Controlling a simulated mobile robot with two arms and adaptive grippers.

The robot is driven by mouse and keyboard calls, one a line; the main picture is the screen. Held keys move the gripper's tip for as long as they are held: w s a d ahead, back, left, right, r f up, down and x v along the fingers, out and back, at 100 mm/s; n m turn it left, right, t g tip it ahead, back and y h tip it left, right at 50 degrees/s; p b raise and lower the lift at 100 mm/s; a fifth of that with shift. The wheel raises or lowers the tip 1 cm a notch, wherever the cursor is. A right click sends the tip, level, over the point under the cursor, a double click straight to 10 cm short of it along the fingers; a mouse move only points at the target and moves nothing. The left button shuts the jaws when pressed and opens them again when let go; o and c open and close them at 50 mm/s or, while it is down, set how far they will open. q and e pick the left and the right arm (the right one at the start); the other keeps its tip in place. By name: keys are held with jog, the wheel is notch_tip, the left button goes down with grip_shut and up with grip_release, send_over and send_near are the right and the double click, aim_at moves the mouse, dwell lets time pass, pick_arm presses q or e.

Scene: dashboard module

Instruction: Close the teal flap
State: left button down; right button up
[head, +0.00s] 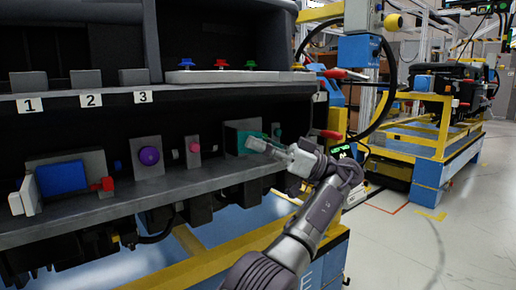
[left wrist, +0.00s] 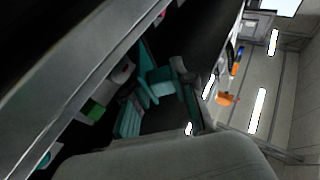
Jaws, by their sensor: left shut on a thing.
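The teal flap (head: 246,138) is on a dark grey box (head: 236,127) at the right part of the dashboard's lower shelf. It stands at the box's right side; its exact angle is hard to tell. My left gripper (head: 258,144) reaches in from the right and is shut on the flap's edge, partly covering it. In the left wrist view, teal pieces (left wrist: 160,84) show in front of the gripper, and my grey wrist housing fills the bottom. My right gripper is not in view.
Left along the shelf are a pink button (head: 194,147), a purple knob (head: 149,156) and a blue block (head: 61,178) with a red part. Numbered tags and coloured knobs (head: 222,64) sit on the upper ledge. Open floor (head: 400,240) lies to the right.

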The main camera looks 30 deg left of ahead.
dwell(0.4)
pick_arm(q)
jog(key=c, duration=1)
grip_release()
jog(key=shift+s, duration=0.1)
